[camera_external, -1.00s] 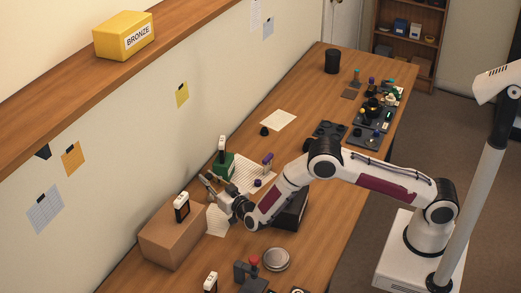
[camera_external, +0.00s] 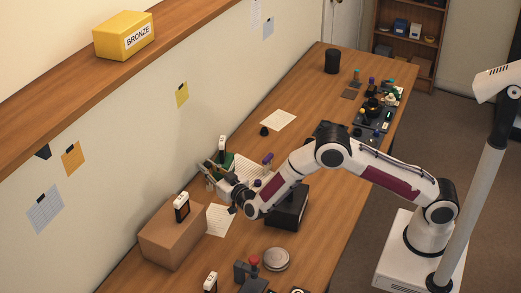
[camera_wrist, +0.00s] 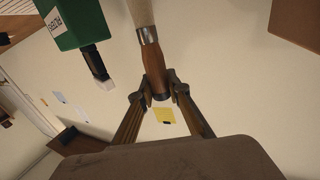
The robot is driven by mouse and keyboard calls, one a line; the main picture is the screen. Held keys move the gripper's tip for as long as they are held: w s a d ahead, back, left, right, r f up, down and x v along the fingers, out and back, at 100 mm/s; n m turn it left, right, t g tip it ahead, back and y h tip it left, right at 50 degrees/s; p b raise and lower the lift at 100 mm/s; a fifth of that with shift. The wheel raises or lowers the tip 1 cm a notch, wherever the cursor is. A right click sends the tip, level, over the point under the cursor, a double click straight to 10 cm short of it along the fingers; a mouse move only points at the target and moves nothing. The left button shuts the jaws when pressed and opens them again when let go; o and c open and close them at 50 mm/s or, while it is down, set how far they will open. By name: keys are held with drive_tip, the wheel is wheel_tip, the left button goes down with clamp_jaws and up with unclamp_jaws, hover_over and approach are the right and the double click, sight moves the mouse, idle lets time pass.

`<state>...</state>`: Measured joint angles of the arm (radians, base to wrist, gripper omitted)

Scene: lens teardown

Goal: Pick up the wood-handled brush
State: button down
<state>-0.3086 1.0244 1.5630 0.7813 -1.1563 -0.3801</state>
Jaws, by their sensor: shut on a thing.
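The wood-handled brush (camera_wrist: 153,65) stands out clearly in the wrist view. It has a brown wooden handle, a metal ferrule and pale bristles that run off the top edge. My gripper (camera_wrist: 160,92) is shut on the handle, with one finger on each side near its end. In the external view my gripper (camera_external: 212,172) is above the left side of the table, in front of the green box. The brush is too small there to make out clearly between the fingers.
A green box (camera_wrist: 75,22) with a black-and-white item is close by at upper left in the wrist view. A brown cardboard box (camera_external: 172,242) stands nearby on the table. A dark box (camera_external: 287,212) sits under my forearm. The wall is close behind.

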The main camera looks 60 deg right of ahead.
drive_tip(key=shift+r, duration=2.35)
